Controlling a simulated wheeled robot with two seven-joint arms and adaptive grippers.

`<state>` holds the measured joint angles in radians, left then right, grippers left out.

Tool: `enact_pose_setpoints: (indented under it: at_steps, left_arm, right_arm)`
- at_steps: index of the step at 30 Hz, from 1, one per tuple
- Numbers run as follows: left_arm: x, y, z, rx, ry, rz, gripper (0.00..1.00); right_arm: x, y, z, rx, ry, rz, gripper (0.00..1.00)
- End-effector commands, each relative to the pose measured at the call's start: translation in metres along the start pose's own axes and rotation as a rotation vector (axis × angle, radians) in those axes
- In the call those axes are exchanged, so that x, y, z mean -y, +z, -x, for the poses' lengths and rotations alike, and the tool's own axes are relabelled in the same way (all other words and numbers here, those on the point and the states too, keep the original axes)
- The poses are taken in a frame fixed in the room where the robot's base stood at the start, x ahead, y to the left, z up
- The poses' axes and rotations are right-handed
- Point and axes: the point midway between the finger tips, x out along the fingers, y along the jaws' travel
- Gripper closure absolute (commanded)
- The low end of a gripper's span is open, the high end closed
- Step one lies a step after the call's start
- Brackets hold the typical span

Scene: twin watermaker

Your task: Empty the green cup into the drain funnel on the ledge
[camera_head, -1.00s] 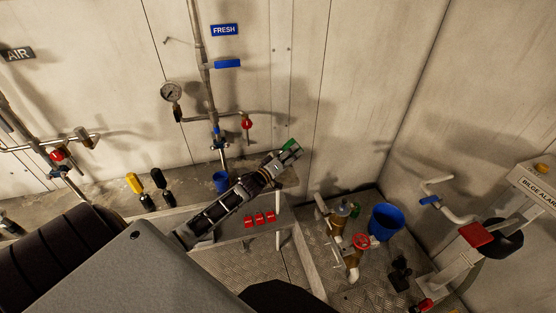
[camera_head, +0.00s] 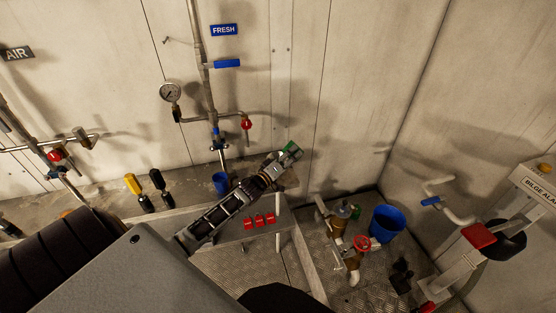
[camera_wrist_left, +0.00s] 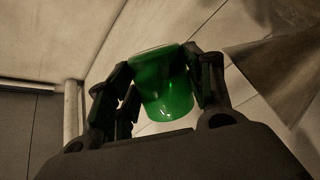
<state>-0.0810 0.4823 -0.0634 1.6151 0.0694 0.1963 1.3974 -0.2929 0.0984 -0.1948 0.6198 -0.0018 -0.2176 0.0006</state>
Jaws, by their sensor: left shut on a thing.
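My left gripper (camera_head: 282,157) is shut on the green cup (camera_head: 291,149), in front of the back wall and near the end of the ledge (camera_head: 110,205). In the left wrist view the green cup (camera_wrist_left: 165,85) sits between the two dark fingers of the left gripper (camera_wrist_left: 160,88). The cup looks tilted there, and its contents cannot be made out. I cannot clearly make out the drain funnel; the gripper and arm cover part of the ledge. My right gripper is not in view.
A blue cup (camera_head: 221,183) and yellow and black bottles (camera_head: 140,190) stand on the ledge. A pipe with a red valve (camera_head: 247,124) runs above. Red blocks (camera_head: 259,220) lie below the arm. A blue bucket (camera_head: 386,222) stands by brass valves at right.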

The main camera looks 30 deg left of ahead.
Motion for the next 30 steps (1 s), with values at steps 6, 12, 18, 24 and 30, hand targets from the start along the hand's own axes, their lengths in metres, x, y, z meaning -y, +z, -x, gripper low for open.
enact_pose_setpoints:
  at_steps: [6,12,18,24,30]
  left_arm:
    - [0.0015,0.0008,0.0001,-0.007,0.005,0.029,0.72]
    - [0.0025,0.0013,0.0002,-0.013,0.009,0.056,0.72]
    - [0.0036,0.0019,0.0004,-0.019,0.014,0.081,0.72]
    - [0.0021,0.0005,0.0002,-0.025,0.018,0.108,0.72]
    - [0.0017,-0.0003,0.0002,-0.031,0.021,0.134,0.72]
  right_arm:
    - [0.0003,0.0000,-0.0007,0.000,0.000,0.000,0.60]
    - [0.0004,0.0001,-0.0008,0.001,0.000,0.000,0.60]
    - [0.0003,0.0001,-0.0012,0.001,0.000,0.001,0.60]
    - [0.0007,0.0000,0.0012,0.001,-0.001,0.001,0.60]
    - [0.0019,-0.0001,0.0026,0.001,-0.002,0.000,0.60]
